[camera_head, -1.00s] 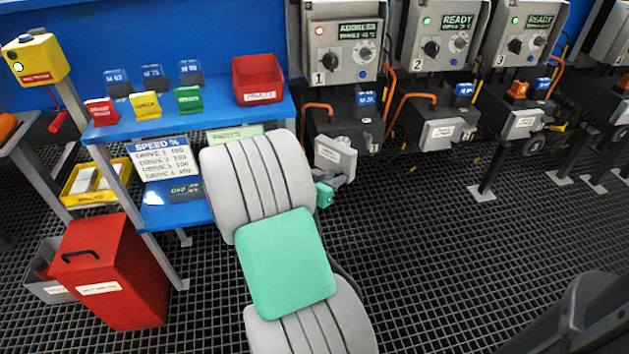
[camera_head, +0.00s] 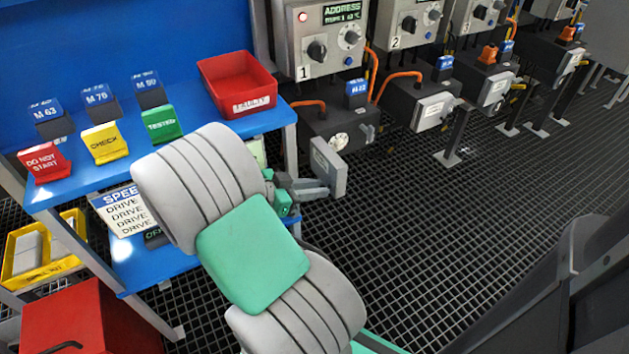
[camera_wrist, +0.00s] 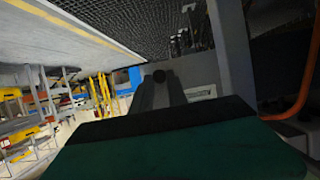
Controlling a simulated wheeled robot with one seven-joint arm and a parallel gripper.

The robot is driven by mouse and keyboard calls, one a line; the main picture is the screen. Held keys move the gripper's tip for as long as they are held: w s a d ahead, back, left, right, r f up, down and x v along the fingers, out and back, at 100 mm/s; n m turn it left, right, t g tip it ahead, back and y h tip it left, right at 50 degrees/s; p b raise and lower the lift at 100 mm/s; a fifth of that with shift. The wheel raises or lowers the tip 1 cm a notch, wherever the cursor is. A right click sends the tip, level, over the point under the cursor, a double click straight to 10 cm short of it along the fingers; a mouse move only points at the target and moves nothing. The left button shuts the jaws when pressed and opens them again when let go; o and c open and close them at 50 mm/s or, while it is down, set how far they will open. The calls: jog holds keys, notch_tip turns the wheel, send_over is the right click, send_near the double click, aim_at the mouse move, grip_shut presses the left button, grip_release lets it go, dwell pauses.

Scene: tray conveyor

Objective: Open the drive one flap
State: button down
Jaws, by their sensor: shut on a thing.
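The drive one box (camera_head: 338,132) is dark and sits under the control unit marked 1. Its pale grey flap (camera_head: 329,167) stands out from the box front at an angle, and a round white dial shows above it. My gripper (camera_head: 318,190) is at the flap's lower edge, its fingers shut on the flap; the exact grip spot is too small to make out. In the wrist view my dark fingers (camera_wrist: 160,88) meet in front of a grey surface with a pale label. My arm covers part of the shelf, not the flap.
Control unit 1 (camera_head: 324,42) reads ADDRESS with a red light. An orange cable (camera_head: 308,104) runs beside the box. The blue shelf (camera_head: 215,125) with signs and a red bin (camera_head: 236,84) is at left. Drive two's flap (camera_head: 433,110) is at right. Grating floor is clear in front.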

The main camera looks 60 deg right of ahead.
jog(key=shift+w+a+f, duration=0.15)
jog(key=shift+f, duration=0.1)
jog(key=c, duration=1.3)
grip_release()
jog(key=shift+r, duration=0.15)
jog(key=p+v, duration=0.3)
jog(key=v, duration=0.4)
jog(key=shift+w+a+r, duration=0.15)
jog(key=shift+w+a, duration=0.1)
jog(key=shift+a, duration=0.05)
